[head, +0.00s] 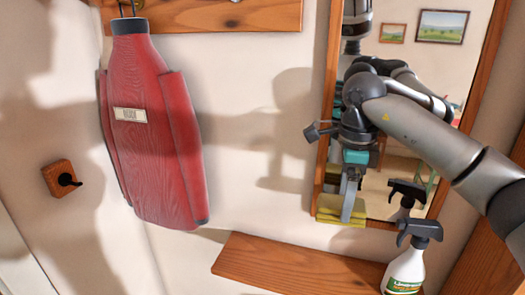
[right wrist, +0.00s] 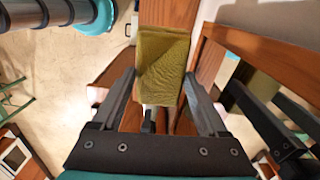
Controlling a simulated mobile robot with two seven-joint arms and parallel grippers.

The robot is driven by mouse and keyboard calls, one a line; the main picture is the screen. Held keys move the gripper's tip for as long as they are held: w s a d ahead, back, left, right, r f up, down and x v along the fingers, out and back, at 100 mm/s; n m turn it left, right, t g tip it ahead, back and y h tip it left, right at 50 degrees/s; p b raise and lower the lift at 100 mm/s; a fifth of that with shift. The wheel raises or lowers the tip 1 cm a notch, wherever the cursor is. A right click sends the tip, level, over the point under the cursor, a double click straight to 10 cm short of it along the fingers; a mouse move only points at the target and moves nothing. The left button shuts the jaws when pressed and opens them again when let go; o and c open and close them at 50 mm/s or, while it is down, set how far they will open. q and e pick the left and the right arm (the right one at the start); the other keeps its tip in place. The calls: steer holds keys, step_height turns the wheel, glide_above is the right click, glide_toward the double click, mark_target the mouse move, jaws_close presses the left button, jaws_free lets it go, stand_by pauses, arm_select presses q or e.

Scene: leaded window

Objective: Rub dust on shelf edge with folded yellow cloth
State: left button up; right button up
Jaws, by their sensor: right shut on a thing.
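The folded yellow cloth (head: 329,209) is held in my right gripper (head: 349,201), just in front of the lower left corner of the mirror frame. In the right wrist view the cloth (right wrist: 163,62) shows as a yellow-green folded pad between the two dark fingers (right wrist: 161,78). The wooden shelf (head: 290,267) is on the wall below, with a gap between it and the cloth in the head view. I cannot make out any dust on the shelf's edge. My left gripper is not in view.
A white spray bottle (head: 406,268) with a dark trigger stands at the shelf's right end. The mirror (head: 440,85) is behind my right arm and reflects parts of it. A red bag-like thing (head: 152,130) hangs at left. A wall hook (head: 60,179) is further left.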

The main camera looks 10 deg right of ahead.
steer(key=s+a+f+n+b, duration=0.5)
steer(key=f+n, duration=0.4)
steer(key=n, duration=0.2)
steer(key=s+a+f+n+b, duration=0.6)
steer(key=f+n, duration=0.4)
steer(key=n, duration=0.2)
steer(key=shift+s+a+b, duration=0.15)
steer(key=shift+a+b, duration=0.7)
steer(key=shift+b, duration=0.4)
